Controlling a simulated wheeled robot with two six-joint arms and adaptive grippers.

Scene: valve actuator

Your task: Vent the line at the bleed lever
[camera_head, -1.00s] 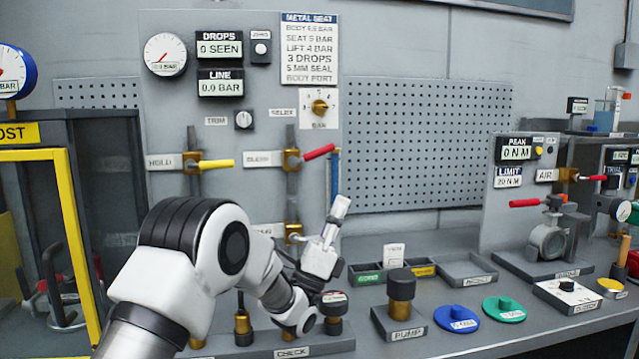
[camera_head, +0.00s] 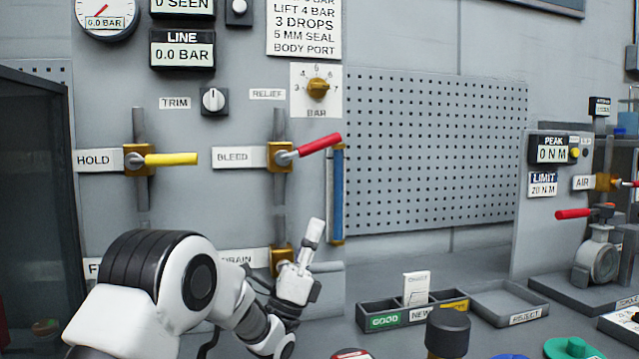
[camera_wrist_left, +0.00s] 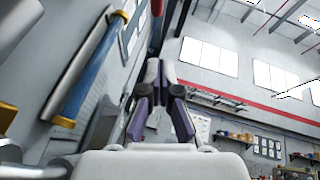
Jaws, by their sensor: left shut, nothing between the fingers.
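The bleed lever (camera_head: 318,145) has a red handle on a brass valve body, right of its BLEED label (camera_head: 238,157). The handle points right and slightly up. My left gripper (camera_head: 313,229) is shut and empty, fingertips pointing up, below the bleed lever and apart from it. In the left wrist view my shut fingers (camera_wrist_left: 161,72) point up, with nothing between them. The LINE display (camera_head: 182,50) reads 0.0 BAR. My right gripper is not in view.
The hold lever (camera_head: 170,159) with a yellow handle is to the left. The drain valve (camera_head: 282,262) is partly behind my left gripper. A blue vertical tube (camera_head: 338,195) stands right of the bleed lever. Parts trays (camera_head: 378,318) sit on the bench. A pegboard (camera_head: 430,150) fills the wall right.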

